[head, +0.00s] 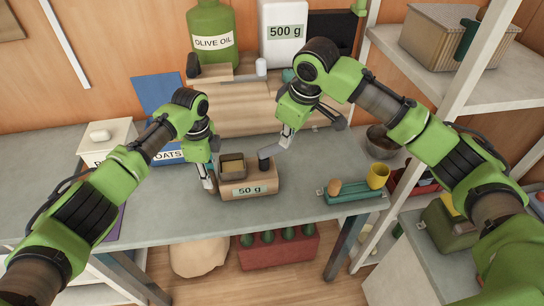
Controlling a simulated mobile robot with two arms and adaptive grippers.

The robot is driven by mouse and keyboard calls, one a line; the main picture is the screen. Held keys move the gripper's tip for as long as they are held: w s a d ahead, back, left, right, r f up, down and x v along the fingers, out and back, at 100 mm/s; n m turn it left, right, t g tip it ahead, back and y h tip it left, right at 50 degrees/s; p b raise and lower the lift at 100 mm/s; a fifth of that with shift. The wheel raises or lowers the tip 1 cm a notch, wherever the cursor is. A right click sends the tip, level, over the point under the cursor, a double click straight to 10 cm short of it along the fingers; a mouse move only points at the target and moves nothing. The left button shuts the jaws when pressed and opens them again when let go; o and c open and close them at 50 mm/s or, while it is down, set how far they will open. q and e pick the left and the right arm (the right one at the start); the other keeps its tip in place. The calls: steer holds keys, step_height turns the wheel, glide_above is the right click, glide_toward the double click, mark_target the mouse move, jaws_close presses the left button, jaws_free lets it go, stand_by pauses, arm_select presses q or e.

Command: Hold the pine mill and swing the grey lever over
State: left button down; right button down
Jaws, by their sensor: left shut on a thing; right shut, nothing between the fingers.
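The pine mill (262,188) is a light wooden block with a "50 g" label and a square hopper on top. It stands on the grey worktop near the front edge. My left gripper (209,180) is at the mill's left end, shut on it. The grey lever (264,158) shows as a dark grey upright piece at the mill's right end, beside the hopper. My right gripper (287,138) is shut and empty, just above and right of the lever. I cannot tell whether it touches the lever.
A teal tray (350,196) with a yellow cup (378,176) is right of the mill. Behind stand wooden steps (240,118), an olive oil can (212,30) and a white "500 g" box (284,45). A blue oats box (160,95) is at the left. Bare worktop (300,215) lies front right.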

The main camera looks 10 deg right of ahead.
arm_select(q)
steer(key=c, duration=1.7)
jaws_free()
steer(key=shift+r, duration=0.1)
step_height(320, 180, up, 12)
steer(key=shift+f, duration=0.15)
